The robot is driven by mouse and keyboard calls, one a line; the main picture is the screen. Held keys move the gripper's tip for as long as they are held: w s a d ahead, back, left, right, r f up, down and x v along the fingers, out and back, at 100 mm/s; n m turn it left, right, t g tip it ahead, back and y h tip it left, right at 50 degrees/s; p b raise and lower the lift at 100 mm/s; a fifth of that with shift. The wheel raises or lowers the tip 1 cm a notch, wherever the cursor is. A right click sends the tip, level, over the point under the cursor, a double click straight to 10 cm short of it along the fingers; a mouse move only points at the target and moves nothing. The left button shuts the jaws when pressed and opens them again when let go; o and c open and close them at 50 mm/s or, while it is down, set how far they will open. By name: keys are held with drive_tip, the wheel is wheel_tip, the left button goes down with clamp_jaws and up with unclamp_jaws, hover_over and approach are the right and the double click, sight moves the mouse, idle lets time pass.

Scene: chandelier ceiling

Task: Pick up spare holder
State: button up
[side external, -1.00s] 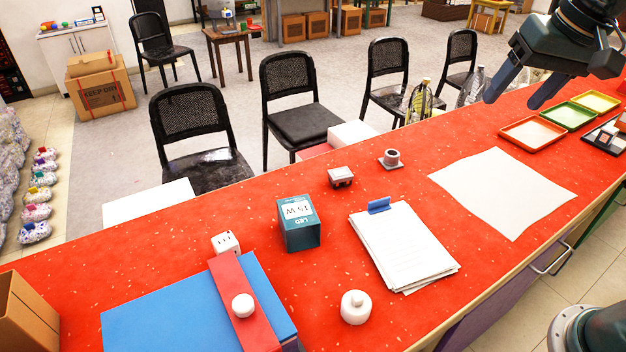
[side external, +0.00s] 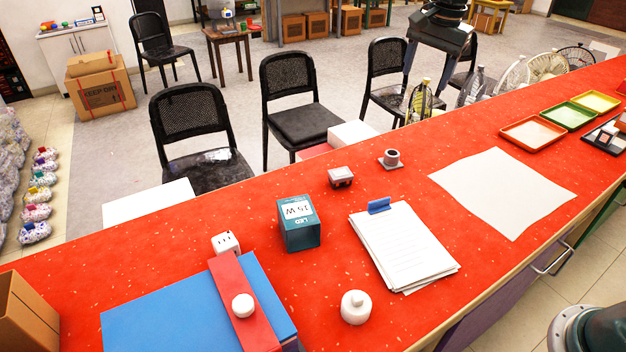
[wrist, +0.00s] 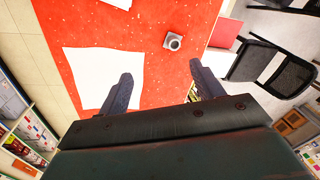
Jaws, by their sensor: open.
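A small grey holder with a round collar on a square base (side external: 391,158) stands upright on the red counter. It also shows in the wrist view (wrist: 173,42), beyond and between my fingertips. A second grey, boxier fitting (side external: 341,176) sits to its left; I cannot tell for sure which of the two is the spare holder. My gripper (side external: 438,72) is open and empty, high up, and in the picture it overlaps the chairs behind the counter. In the wrist view my gripper's two fingers (wrist: 161,71) are wide apart, well above the counter.
A large white sheet (side external: 505,190) lies right of the round holder. A teal LED box (side external: 299,225), clipped papers (side external: 405,250), a white round knob-like piece (side external: 355,307) and a blue box (side external: 190,315) are nearer. Bottles (side external: 420,100) stand near the far edge. The counter around the holder is bare.

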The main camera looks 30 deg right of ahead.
drive_tip(key=w+d+f+m, duration=0.3)
drive_tip(key=w+f, duration=0.3)
drive_tip(key=m+g, duration=0.2)
drive_tip(key=m, duration=0.2)
hover_over(392, 153)
drive_tip(key=s+a, duration=0.1)
wheel_tip(392, 153, down, 10)
drive_tip(key=shift+s+r, duration=0.1)
drive_tip(key=shift+r, duration=0.1)
drive_tip(key=shift+f, duration=6.9)
drive_tip(key=c, duration=1.1)
